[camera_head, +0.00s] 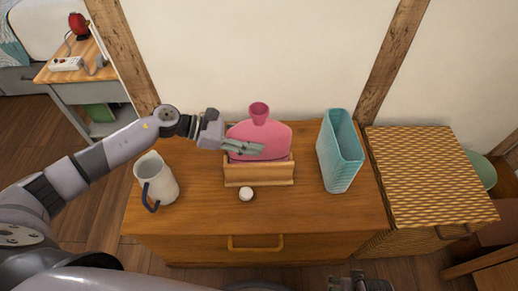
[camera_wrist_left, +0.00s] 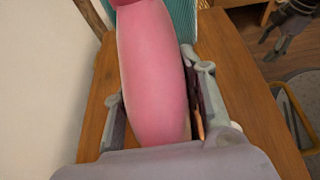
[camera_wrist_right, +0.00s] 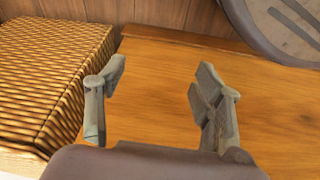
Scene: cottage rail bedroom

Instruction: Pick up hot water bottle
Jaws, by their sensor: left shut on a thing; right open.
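The pink hot water bottle (camera_head: 275,136) stands upright in a small wooden holder (camera_head: 260,176) on the wooden cabinet. Its neck points up. My left gripper (camera_head: 245,147) reaches in from the left and is shut on the bottle's body. In the left wrist view the pink bottle (camera_wrist_left: 152,75) lies between the two fingers, one on each broad side. My right gripper (camera_wrist_right: 155,90) is open and empty, near the cabinet's front edge. It also shows at the bottom of the head view (camera_head: 360,284).
A white pitcher (camera_head: 157,176) stands left of the holder, a teal vase (camera_head: 340,152) right of it. A small white round object (camera_head: 246,194) lies in front of the holder. A woven basket (camera_head: 430,180) stands right of the cabinet (camera_head: 200,215). The wall is close behind.

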